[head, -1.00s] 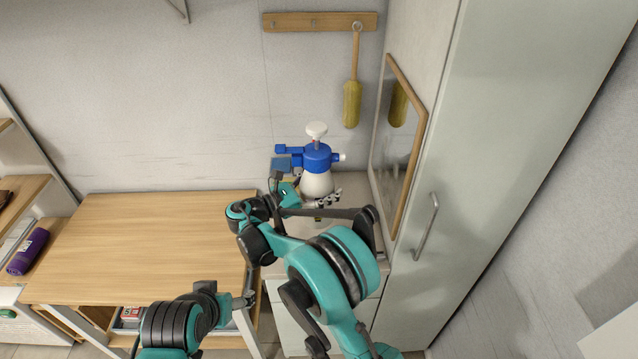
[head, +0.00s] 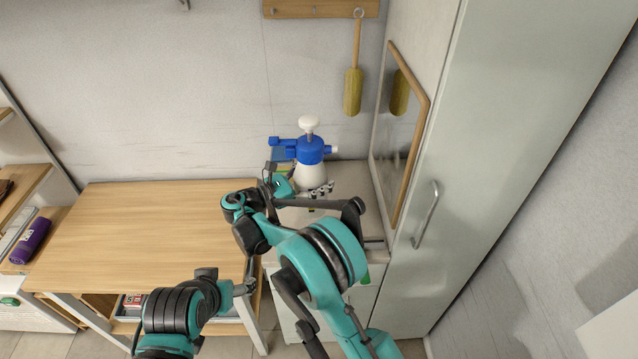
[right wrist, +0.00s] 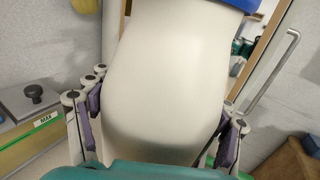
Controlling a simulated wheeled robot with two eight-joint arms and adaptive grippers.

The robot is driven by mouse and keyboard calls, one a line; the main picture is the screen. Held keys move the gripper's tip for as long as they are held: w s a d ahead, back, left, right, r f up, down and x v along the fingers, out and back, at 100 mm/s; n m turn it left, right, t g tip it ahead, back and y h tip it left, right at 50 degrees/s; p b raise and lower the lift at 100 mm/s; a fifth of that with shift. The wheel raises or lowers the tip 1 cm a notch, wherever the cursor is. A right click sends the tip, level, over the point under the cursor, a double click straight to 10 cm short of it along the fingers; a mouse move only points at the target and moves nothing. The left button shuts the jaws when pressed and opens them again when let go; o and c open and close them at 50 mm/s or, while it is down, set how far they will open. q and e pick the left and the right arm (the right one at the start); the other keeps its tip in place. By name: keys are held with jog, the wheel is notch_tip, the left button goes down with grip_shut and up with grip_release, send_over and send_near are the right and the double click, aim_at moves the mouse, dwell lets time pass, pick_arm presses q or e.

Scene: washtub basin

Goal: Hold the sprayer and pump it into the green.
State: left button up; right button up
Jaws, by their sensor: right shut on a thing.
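The sprayer (head: 311,176) has a white rounded body, a blue top and a white pump knob (head: 309,122). It is upright over the counter by the back wall; I cannot tell whether its base touches the counter. My right gripper (head: 316,190) is shut around its white body. In the right wrist view the body (right wrist: 168,85) fills the middle between my fingers. A green strip (right wrist: 33,131) with a "MAX" label shows at left there, below a grey block with a black knob. My left gripper (head: 243,288) is low near the wooden table's right edge; its fingers are unclear.
A wooden table (head: 150,235) with a bare top stands left. A framed mirror (head: 402,140) and a tall cabinet (head: 490,180) bound the right side. A yellow brush (head: 353,92) hangs from a wall rack (head: 310,9).

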jog(key=w+a+f, duration=0.4)
jog(key=a+f, duration=0.3)
jog(key=a, duration=0.1)
jog(key=shift+a+f, duration=0.25)
jog(key=shift+f, duration=0.1)
dwell(0.5)
jog(key=shift+f, duration=0.6)
dwell(0.7)
dwell(0.6)
